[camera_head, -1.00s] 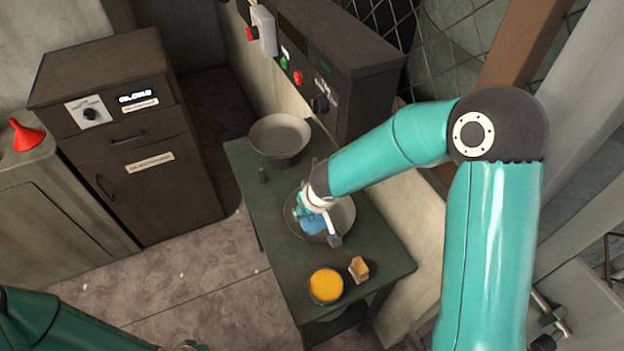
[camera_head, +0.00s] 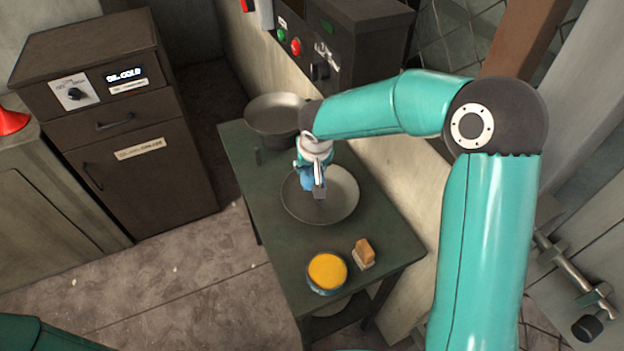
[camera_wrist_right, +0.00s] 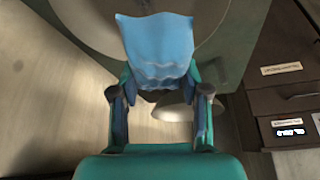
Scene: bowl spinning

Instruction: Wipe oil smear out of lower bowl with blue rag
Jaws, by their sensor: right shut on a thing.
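The lower bowl (camera_head: 345,195), wide, shallow and grey, sits on the dark green table. My right gripper (camera_head: 314,180) is over its left-back part, shut on the blue rag (camera_head: 306,182). The rag hangs at the bowl's inside; whether it touches the surface I cannot tell. In the right wrist view the rag (camera_wrist_right: 157,45) sticks out beyond the fingers (camera_wrist_right: 158,80) and covers part of a bowl behind it. No oil smear can be made out. My left gripper is out of view.
A second, higher bowl (camera_head: 272,116) stands at the table's back end. A tin with yellow contents (camera_head: 326,271) and a small brown-topped brush or block (camera_head: 364,252) stand at the front of the table (camera_head: 285,250). A dark control box (camera_head: 355,50) rises behind.

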